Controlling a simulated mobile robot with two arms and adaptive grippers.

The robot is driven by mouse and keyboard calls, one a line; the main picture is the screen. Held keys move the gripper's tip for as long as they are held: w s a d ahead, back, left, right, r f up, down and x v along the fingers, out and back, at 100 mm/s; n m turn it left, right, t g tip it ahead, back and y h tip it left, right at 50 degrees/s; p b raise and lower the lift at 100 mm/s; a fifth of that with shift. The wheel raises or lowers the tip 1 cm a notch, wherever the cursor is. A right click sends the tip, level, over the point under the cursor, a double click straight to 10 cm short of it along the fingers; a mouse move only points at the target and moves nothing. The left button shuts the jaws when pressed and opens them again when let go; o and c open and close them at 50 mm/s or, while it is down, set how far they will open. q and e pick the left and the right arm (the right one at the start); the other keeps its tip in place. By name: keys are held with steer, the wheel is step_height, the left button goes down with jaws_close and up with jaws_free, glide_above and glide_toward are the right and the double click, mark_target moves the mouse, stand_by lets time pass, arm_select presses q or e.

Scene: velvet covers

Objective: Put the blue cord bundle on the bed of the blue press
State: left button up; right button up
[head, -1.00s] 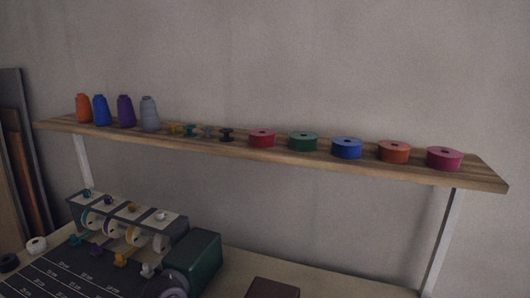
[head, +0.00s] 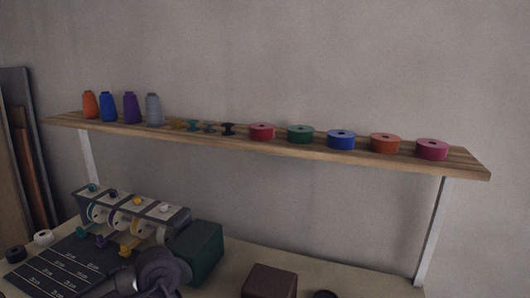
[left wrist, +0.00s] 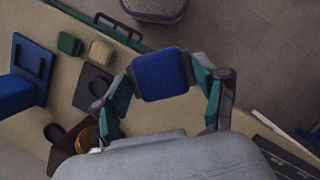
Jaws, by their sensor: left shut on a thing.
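In the left wrist view my left gripper (left wrist: 162,88) is shut on the blue cord bundle (left wrist: 162,74), a rounded blue block between its teal fingers, held above the table. A blue body (left wrist: 14,97) at the left edge, partly cut off, with a flat dark blue plate (left wrist: 40,68) beside it, looks like the blue press. The bundle is apart from it, to its right in the picture. The bundle, the press and both grippers do not show in the head view. My right gripper is not in view.
On the table (left wrist: 150,119) are a green block (left wrist: 69,44), a tan block (left wrist: 101,53), a dark square piece (left wrist: 84,96) and a brown box (left wrist: 65,149). The head view shows a wall shelf (head: 290,148) with spools, a thread rack (head: 130,213) and a green box (head: 203,252).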

arm_select(q)
steer(key=s+a+r+m+y, duration=0.1)
steer(key=s+a+r+m, duration=0.2)
steer(key=s+m, duration=0.1)
steer(key=shift+r+m, duration=0.35)
steer(key=shift+m, duration=0.15)
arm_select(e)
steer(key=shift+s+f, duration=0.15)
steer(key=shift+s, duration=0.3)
arm_select(q)
steer(key=shift+w+f, duration=0.1)
